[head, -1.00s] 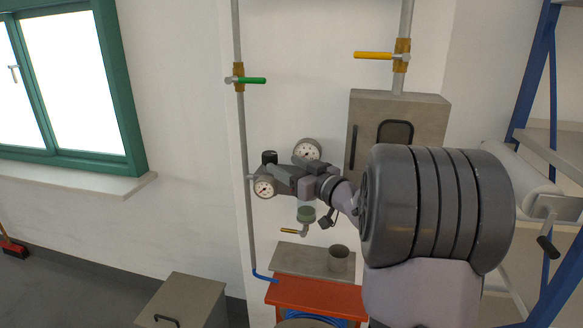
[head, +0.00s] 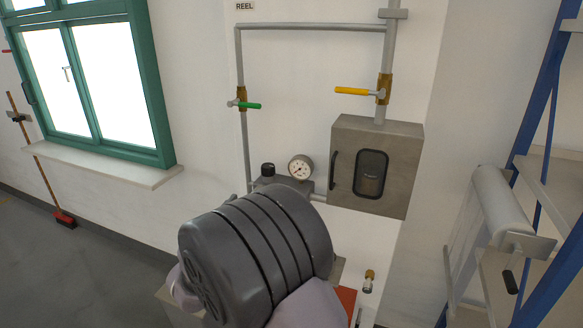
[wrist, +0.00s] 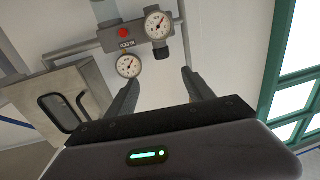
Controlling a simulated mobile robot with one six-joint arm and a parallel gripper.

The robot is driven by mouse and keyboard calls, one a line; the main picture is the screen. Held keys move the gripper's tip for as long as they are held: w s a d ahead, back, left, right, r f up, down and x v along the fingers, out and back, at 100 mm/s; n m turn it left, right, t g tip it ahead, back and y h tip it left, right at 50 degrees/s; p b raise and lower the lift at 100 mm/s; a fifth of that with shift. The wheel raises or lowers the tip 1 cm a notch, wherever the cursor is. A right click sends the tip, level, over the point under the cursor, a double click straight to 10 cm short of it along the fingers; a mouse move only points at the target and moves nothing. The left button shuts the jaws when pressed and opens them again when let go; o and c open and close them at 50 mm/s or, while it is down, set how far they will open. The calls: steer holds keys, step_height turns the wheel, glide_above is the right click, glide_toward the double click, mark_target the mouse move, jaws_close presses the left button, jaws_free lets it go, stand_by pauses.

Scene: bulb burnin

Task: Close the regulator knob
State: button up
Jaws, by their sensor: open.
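The regulator (head: 284,187) is a grey body on the wall piping. Its black knob (head: 268,169) stands on top at the left, beside a round white gauge (head: 301,167). The wrist view shows the regulator upside down, with two gauges, a red spot and the dark knob (wrist: 162,54). My gripper (wrist: 161,76) is open and empty. The knob lies beyond the fingertips, in line with the gap between them; it appears apart from both fingers. In the head view my arm hides the gripper and the lower front of the regulator.
A grey cabinet (head: 347,140) with a dark window stands right of the regulator. A green-handled valve (head: 246,105) and a yellow-handled valve (head: 358,91) sit on the pipes above. Blue-framed shelving (head: 535,100) is at the right. Floor at the left is open.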

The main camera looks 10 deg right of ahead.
mark_target(266, 173)
steer(key=x, duration=1.7)
steer(key=shift+w+a, duration=0.15)
steer(key=shift+a, duration=0.05)
jaws_close()
steer(key=shift+b, duration=0.35)
steer(key=shift+f+y+b, duration=0.1)
steer(key=shift+y+b, duration=0.2)
